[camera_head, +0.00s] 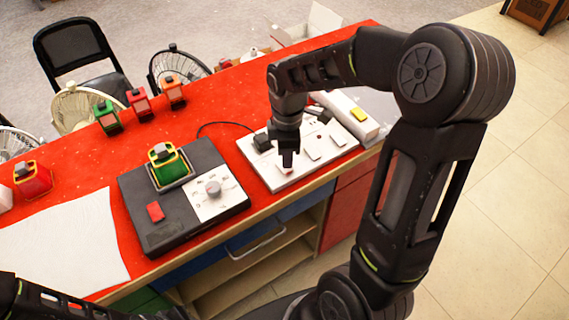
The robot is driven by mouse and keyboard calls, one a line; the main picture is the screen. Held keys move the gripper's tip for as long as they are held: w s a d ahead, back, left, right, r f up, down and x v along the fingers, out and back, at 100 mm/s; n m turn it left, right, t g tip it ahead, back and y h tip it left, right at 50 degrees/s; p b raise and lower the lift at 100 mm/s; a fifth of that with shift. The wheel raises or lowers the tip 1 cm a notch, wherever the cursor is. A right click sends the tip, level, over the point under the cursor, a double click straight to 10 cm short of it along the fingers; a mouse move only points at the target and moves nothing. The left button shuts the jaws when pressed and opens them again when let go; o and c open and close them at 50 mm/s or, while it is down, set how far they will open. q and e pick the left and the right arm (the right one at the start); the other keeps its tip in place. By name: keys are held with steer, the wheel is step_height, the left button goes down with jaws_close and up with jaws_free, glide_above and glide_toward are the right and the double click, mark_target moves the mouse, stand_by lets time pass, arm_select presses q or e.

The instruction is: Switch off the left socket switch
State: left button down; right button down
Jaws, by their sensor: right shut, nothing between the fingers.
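The white socket panel (275,181) lies on the red table, right of the dark grey device. A black plug (262,142) with a cable sits at its left back part. Two pale switch or socket pieces (312,152) show on its right half. My right gripper (288,163) is shut and empty, pointing down over the left front part of the panel. Its fingertips are at or just above the left switch, which they mostly hide; a small reddish spot shows beside them. I cannot tell whether they touch it. My left gripper is out of view.
A dark device (152,233) with a green-and-yellow block (168,163), a knob (213,188) and a red button (155,211) stands left of the panel. Small coloured blocks (139,103) stand at the back.

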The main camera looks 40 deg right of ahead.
steer(key=shift+f+b, duration=0.7)
steer(key=shift+f, duration=0.3)
stand_by(0.5)
steer(key=shift+r+p, duration=2.85)
steer(key=shift+r, duration=0.7)
